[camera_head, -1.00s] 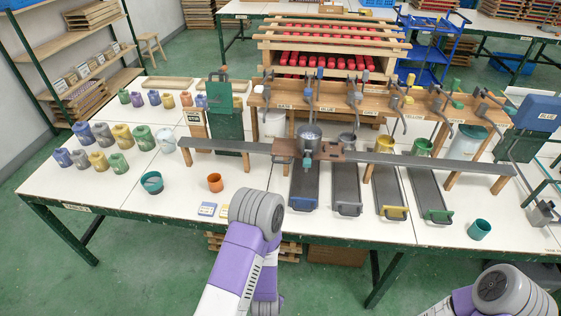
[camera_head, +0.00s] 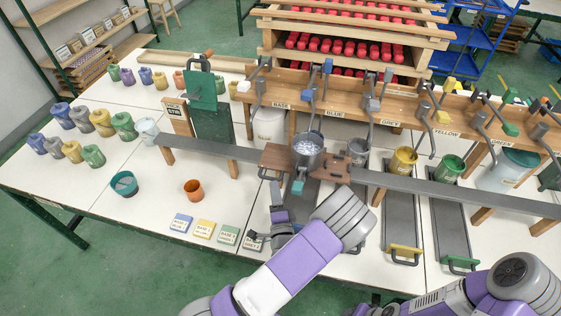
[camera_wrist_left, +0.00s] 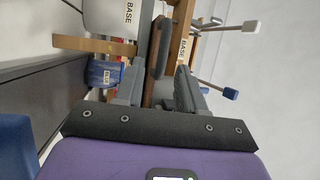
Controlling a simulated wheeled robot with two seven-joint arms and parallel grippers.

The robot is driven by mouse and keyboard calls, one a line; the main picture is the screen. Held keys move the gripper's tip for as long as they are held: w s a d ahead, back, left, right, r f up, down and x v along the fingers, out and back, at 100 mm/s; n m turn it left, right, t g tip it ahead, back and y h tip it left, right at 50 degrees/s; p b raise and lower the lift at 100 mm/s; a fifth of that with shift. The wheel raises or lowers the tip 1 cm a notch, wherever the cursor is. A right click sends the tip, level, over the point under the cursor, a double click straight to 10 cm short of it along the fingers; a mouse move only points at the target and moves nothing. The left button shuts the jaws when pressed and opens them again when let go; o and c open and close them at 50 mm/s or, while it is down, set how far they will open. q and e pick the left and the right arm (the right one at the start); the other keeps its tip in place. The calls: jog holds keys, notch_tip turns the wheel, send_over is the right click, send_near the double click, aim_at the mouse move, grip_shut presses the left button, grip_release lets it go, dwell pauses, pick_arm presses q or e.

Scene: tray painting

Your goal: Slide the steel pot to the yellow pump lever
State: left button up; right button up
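The steel pot (camera_head: 308,152) stands upright on a brown wooden carriage (camera_head: 277,157) on the long grey rail, near the BLUE station, with bluish content inside. A teal block sits at the carriage's front. The yellow pump lever (camera_head: 424,86) is farther right on the pump shelf, above a yellow bucket. My left gripper (camera_head: 274,190) is low at the carriage's front left. In the left wrist view its fingers (camera_wrist_left: 158,88) are apart, with a dark upright bar, seemingly the carriage handle, between them. My right arm is at the bottom right; its fingertips are not clearly visible.
The rail (camera_head: 465,193) runs right past the GREY, YELLOW and GREEN stations. Dark trays (camera_head: 398,225) lie under it. Labelled cards (camera_head: 204,229), a teal bowl (camera_head: 124,184) and an orange cup (camera_head: 194,190) are at the left front. Pump levers hang over the rail's back side.

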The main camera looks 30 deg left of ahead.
pick_arm(q)
jog(key=x, duration=0.7)
jog(key=shift+s, duration=0.2)
jog(key=shift+a+r, duration=0.1)
grip_shut()
